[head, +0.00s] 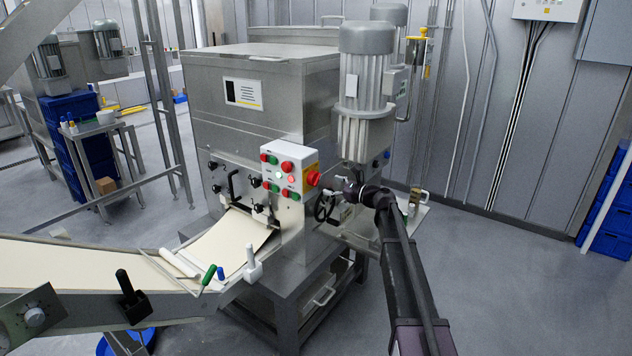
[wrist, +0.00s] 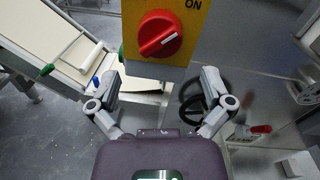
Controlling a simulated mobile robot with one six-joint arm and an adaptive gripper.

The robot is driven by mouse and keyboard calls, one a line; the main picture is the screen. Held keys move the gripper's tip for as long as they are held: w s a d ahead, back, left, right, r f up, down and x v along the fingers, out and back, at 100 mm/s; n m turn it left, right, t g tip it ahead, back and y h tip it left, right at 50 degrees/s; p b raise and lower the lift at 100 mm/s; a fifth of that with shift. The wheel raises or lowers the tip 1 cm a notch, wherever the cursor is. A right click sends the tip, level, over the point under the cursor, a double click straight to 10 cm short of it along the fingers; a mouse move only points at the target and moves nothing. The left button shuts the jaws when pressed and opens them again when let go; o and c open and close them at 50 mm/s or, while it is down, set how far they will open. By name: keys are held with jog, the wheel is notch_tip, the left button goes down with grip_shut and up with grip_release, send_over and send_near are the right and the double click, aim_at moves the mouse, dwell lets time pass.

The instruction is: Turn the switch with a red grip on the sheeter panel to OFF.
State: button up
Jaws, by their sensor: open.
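The switch with a red grip (head: 313,179) is on the right side of the white sheeter panel (head: 296,152) in the head view. In the wrist view the red grip (wrist: 159,35) is round with a raised bar, on a yellow plate (wrist: 195,14). The white mark on the bar points up and right, toward the printed ON. The lettering for OFF is not visible. My gripper (wrist: 160,84) is open and empty. Its two fingers lie below the switch in the wrist view, one on each side, and apart from it. In the head view my gripper (head: 346,186) is just right of the panel.
The panel front carries red and green buttons (head: 287,165). A black handwheel (head: 325,207) is below the switch, near my right finger in the wrist view. A large motor (head: 366,90) stands above my gripper. The conveyor with a dough sheet (head: 90,269) is to the left. Floor at right is clear.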

aim_at(316, 180)
jog(key=shift+x, duration=3.15)
jog(key=shift+c, duration=0.2)
jog(key=c, duration=1)
